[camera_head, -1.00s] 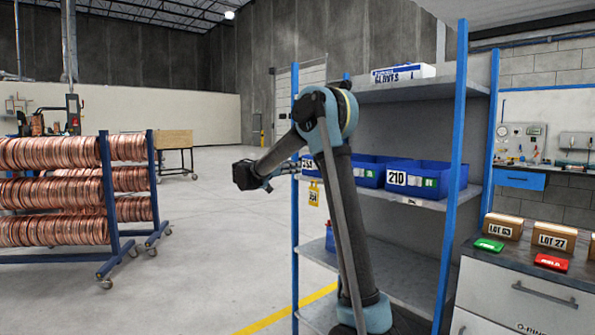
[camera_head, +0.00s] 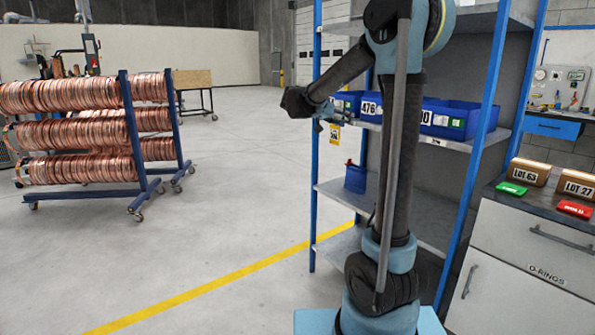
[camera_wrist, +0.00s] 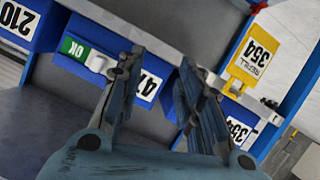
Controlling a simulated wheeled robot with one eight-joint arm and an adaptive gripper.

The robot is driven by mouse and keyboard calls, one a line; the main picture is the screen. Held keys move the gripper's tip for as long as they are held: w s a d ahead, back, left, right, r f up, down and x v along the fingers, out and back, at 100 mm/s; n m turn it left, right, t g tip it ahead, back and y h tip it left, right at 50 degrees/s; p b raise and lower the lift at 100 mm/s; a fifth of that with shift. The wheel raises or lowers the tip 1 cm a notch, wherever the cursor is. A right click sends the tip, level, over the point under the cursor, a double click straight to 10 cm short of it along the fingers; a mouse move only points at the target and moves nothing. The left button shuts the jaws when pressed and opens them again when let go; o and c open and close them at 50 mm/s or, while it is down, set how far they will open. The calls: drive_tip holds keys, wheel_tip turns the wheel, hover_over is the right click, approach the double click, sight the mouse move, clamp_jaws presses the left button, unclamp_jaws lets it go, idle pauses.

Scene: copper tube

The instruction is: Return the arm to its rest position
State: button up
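My arm (camera_head: 403,150) rises from my base, with its elbow near the top edge of the head view. Its forearm slants down to the left. My gripper (camera_head: 328,113) is beside the shelf's left blue post, in front of the blue bins in the picture. In the wrist view, my gripper (camera_wrist: 163,78) has its two fingers spread apart with nothing between them. A bin label reading 47 and something (camera_wrist: 147,84) shows partly behind the left finger. A yellow tag marked 354 (camera_wrist: 252,60) is to the right of the fingers.
The shelf (camera_head: 440,142) with blue bins (camera_head: 440,118) stands close behind my arm. A drawer cabinet (camera_head: 525,245) with boxes is at the right. A rack of copper coils (camera_head: 85,130) stands at the left. Open floor (camera_head: 240,200) with a yellow line lies between.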

drive_tip(key=s+d+f+n+g+y, duration=0.2)
drive_tip(key=s+d+f+y, duration=0.3)
drive_tip(key=s, duration=0.7)
drive_tip(key=s+d+f+n+g+y, duration=0.1)
drive_tip(key=s+d+f+n+g, duration=0.1)
drive_tip(key=s+f, duration=0.8)
drive_tip(key=s+a+f+n+y, duration=0.2)
drive_tip(key=s+f, duration=0.4)
drive_tip(key=s, duration=0.4)
drive_tip(key=s+a+f+n+g+y, duration=0.1)
drive_tip(key=s+a+f+n+y, duration=0.1)
drive_tip(key=s+a+f+y, duration=0.2)
drive_tip(key=s+f, duration=0.3)
drive_tip(key=s, duration=0.4)
drive_tip(key=shift+f, duration=0.2)
drive_tip(key=shift+a, duration=0.1)
drive_tip(key=shift+w+f, duration=0.2)
drive_tip(key=shift+w, duration=0.25)
